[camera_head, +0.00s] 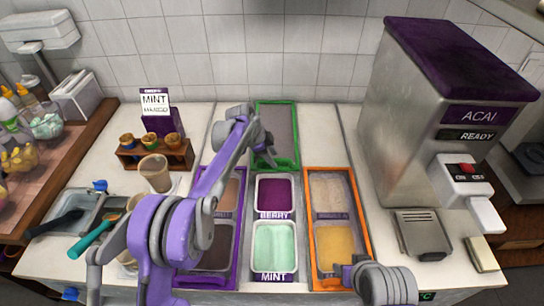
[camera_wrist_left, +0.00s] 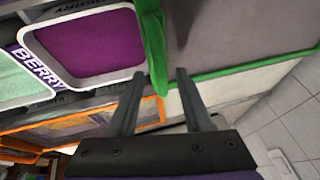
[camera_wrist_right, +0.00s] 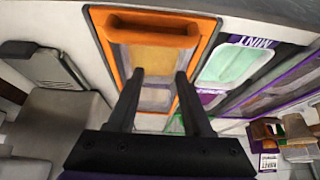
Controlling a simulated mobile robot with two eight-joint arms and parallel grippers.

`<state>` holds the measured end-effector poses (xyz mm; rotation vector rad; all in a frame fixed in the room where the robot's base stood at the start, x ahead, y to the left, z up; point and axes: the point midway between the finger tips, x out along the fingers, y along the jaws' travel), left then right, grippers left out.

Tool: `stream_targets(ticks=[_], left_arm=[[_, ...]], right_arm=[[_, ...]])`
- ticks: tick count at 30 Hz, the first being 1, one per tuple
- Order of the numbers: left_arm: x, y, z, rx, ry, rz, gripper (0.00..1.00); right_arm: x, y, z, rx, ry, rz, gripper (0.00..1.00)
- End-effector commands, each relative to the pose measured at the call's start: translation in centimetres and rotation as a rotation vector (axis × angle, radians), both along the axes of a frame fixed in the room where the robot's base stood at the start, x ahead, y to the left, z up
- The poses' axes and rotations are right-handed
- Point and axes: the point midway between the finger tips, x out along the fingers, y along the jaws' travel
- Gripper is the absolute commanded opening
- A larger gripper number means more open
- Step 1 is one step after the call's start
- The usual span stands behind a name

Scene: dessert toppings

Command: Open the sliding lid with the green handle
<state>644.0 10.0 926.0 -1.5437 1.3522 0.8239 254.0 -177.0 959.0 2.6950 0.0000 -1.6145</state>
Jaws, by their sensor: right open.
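The sliding lid (camera_head: 277,125) with the green frame lies at the back of the middle column in the head view. Its green handle (camera_head: 287,164) is at the near end, just behind the berry tub. The berry tub (camera_head: 275,193) and mint tub (camera_head: 274,246) are uncovered. My left gripper (camera_head: 266,150) is at the handle. In the left wrist view its fingers (camera_wrist_left: 160,75) stand apart, with the green handle (camera_wrist_left: 151,40) reaching between their tips. My right gripper (camera_head: 345,272) is open and empty over the near end of the orange-framed lid (camera_head: 309,230).
A purple-framed lid (camera_head: 237,235) lies left of the tubs, partly hidden by my left arm. The acai machine (camera_head: 410,120) stands at the right.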

Motion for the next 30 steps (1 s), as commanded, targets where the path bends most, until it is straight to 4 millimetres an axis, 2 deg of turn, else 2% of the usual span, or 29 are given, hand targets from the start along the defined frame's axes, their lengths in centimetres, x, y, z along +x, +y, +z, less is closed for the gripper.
stream_targets(ticks=[8,11,24,30], left_arm=[[0.0,0.0,0.0,0.0,0.0,0.0,0.51],[-0.1,0.3,0.6,0.001,0.0,0.0,0.51],[-1.6,3.4,8.0,0.001,0.001,0.002,0.51],[-1.9,4.1,9.6,0.0,0.0,0.0,0.51]], right_arm=[[0.0,0.0,0.0,0.0,0.0,0.0,0.5],[0.0,0.0,0.0,0.0,0.0,0.0,0.5],[0.1,0.0,0.2,0.0,-0.001,0.0,0.5],[0.1,0.0,0.2,0.0,-0.002,0.0,0.5]])
